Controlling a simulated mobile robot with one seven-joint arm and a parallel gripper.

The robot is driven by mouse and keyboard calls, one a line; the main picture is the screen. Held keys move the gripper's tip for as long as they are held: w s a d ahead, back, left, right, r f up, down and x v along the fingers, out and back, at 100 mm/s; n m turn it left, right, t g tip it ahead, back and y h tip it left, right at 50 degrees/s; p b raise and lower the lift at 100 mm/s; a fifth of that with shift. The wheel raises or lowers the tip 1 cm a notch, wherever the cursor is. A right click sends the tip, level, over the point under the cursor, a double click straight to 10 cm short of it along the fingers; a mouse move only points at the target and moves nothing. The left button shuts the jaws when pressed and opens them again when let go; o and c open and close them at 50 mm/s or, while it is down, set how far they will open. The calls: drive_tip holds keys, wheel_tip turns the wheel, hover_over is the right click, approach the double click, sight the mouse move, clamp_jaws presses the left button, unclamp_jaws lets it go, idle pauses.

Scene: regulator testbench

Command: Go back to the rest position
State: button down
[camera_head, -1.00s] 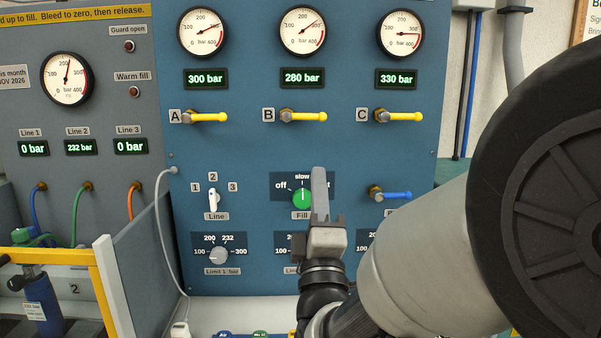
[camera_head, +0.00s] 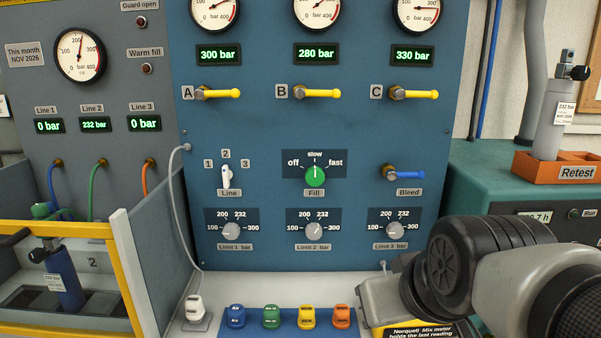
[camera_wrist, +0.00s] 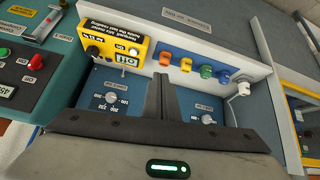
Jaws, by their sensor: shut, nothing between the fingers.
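My gripper (camera_wrist: 163,100) shows in the wrist view with its two fingers together and nothing between them. It points towards the panel's lower part and the bench with the colored connectors. In the head view my arm is folded at the lower right, and the fingertips cannot be made out there. The green Fill knob (camera_head: 315,176) stands upright at slow, with my gripper well clear of it. The white Line selector (camera_head: 227,177) points up to 2.
Yellow handles A (camera_head: 220,93), B (camera_head: 317,93) and C (camera_head: 413,94) and the blue Bleed handle (camera_head: 405,174) lie sideways. Colored connectors (camera_head: 272,316) and a yellow mix meter (camera_wrist: 115,40) are on the bench. A Retest crate (camera_head: 555,168) holds a cylinder at right.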

drive_tip(key=s+d+m+g, duration=0.2)
drive_tip(key=s, duration=0.4)
wheel_tip(320, 180, up, 24)
drive_tip(key=p, duration=2.4)
drive_tip(key=shift+w+a+f+h+p, duration=0.15)
drive_tip(key=shift+w+a+h+p, duration=0.15)
drive_tip(key=shift+w+p, duration=0.1)
